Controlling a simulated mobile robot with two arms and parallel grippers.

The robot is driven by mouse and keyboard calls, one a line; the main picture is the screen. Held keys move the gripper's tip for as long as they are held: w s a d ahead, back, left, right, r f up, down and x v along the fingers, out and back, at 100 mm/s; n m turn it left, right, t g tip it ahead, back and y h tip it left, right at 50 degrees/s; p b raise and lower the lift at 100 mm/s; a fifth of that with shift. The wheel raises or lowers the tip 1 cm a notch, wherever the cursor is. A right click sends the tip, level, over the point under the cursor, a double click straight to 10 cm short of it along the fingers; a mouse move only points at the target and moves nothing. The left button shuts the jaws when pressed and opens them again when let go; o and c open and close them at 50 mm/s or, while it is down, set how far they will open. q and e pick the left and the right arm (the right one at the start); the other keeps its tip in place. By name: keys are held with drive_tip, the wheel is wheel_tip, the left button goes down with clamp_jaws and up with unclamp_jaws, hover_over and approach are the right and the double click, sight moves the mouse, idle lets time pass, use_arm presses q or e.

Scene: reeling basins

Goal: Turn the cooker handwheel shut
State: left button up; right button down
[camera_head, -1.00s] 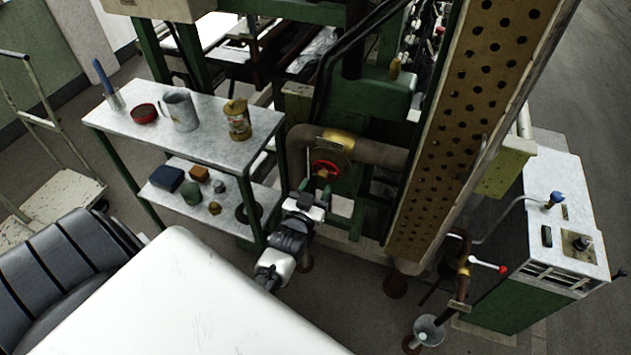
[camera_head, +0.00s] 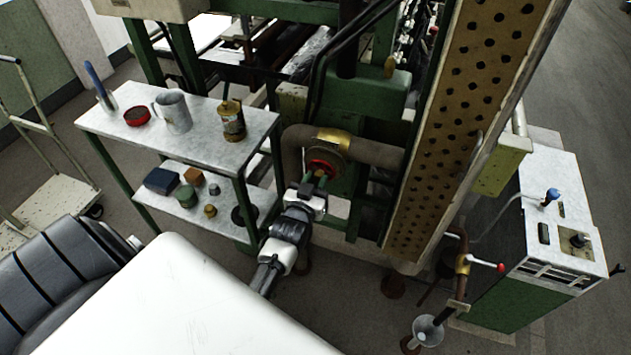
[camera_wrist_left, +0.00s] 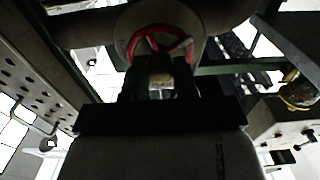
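The red cooker handwheel (camera_head: 323,164) sits on the brown pipe fitting below a brass band, in the middle of the head view. In the left wrist view the red wheel (camera_wrist_left: 152,36) shows at the top centre with its spokes. My left gripper (camera_head: 314,184) is right in front of the wheel, and its fingertips overlap the wheel's lower part. In the left wrist view the fingers (camera_wrist_left: 160,72) stand apart with a pale part seen between them. Whether they touch the wheel is not clear. My right gripper is out of view.
A two-level metal table (camera_head: 200,135) with a mug, tins and small items stands left of my left arm. A perforated beige panel (camera_head: 455,130) rises at the right of the pipe (camera_head: 375,153). A green and white cabinet (camera_head: 540,250) stands farther right.

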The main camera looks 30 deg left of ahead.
use_arm(q)
drive_tip(key=shift+r+m, duration=0.1)
drive_tip(key=shift+m, duration=0.6)
drive_tip(key=shift+m+p, duration=0.35)
drive_tip(key=shift+m, duration=0.85)
drive_tip(key=m, duration=0.4)
drive_tip(key=shift+f+m, duration=0.2)
drive_tip(key=shift+m, duration=0.1)
drive_tip(key=m+b, duration=0.1)
drive_tip(key=m, duration=0.1)
drive_tip(key=shift+m, duration=0.3)
drive_tip(key=m+b, duration=0.1)
drive_tip(key=m, duration=0.3)
drive_tip(key=shift+f+m, duration=0.1)
drive_tip(key=shift+m, duration=0.3)
drive_tip(key=m+b, duration=0.1)
drive_tip(key=m, duration=0.1)
drive_tip(key=shift+m, duration=0.4)
drive_tip(key=m+b, duration=0.1)
drive_tip(key=m, duration=0.3)
drive_tip(key=shift+m, duration=0.3)
drive_tip(key=shift+r+m, duration=0.2)
drive_tip(key=shift+m, duration=0.9)
drive_tip(key=o, duration=0.8)
